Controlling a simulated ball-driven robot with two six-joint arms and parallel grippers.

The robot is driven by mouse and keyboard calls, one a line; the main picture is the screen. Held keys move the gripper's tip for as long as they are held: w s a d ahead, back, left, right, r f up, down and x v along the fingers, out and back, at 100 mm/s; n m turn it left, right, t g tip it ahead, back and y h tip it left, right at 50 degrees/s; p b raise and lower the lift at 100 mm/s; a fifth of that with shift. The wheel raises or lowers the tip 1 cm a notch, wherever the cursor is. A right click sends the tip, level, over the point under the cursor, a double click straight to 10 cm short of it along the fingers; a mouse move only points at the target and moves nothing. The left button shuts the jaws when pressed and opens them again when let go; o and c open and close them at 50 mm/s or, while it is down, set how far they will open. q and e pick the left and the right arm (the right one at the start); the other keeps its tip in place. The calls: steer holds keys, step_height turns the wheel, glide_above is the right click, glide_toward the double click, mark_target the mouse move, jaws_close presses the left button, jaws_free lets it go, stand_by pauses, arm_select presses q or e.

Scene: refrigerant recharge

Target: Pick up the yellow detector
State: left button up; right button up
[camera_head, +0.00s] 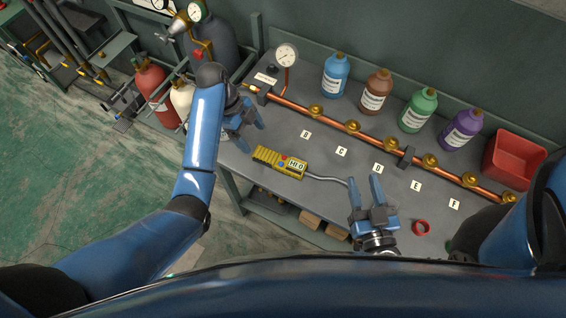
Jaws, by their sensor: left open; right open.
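The yellow detector (279,162) lies on the grey bench top near its front left edge. It has a small display and a grey flexible probe (328,178) reaching to the right. My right gripper (365,189) is open at the tip end of the probe. I cannot tell whether it touches the probe.
A copper pipe (334,119) with several brass valves crosses the bench behind the detector. Blue, brown, green and purple bottles (418,109) and a red bin (514,158) stand behind it. A gauge (286,56) rises at back left. A red ring (421,227) lies right of my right gripper.

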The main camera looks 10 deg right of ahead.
mark_target(268, 155)
arm_select(q)
steer(key=shift+d+f+b, duration=0.3)
steer(key=shift+f+b, duration=0.25)
steer(key=shift+f, duration=0.05)
steer(key=b+x, duration=0.2)
steer(key=x, duration=0.1)
steer(key=shift+f, duration=0.35)
steer(key=shift+s+d+f, duration=0.1)
steer(key=shift+d+f, duration=0.05)
steer(key=shift+f, duration=0.05)
steer(key=shift+s+d+f, duration=0.15)
steer(key=shift+d+f, duration=0.1)
steer(key=p+x, duration=0.1)
steer(key=x, duration=0.2)
steer(key=shift+d+f, duration=0.1)
steer(key=shift+d, duration=0.1)
steer(key=shift+s+d+f, duration=0.15)
steer(key=shift+d+f, duration=0.05)
steer(key=shift+f, duration=0.5)
steer(key=c, duration=1)
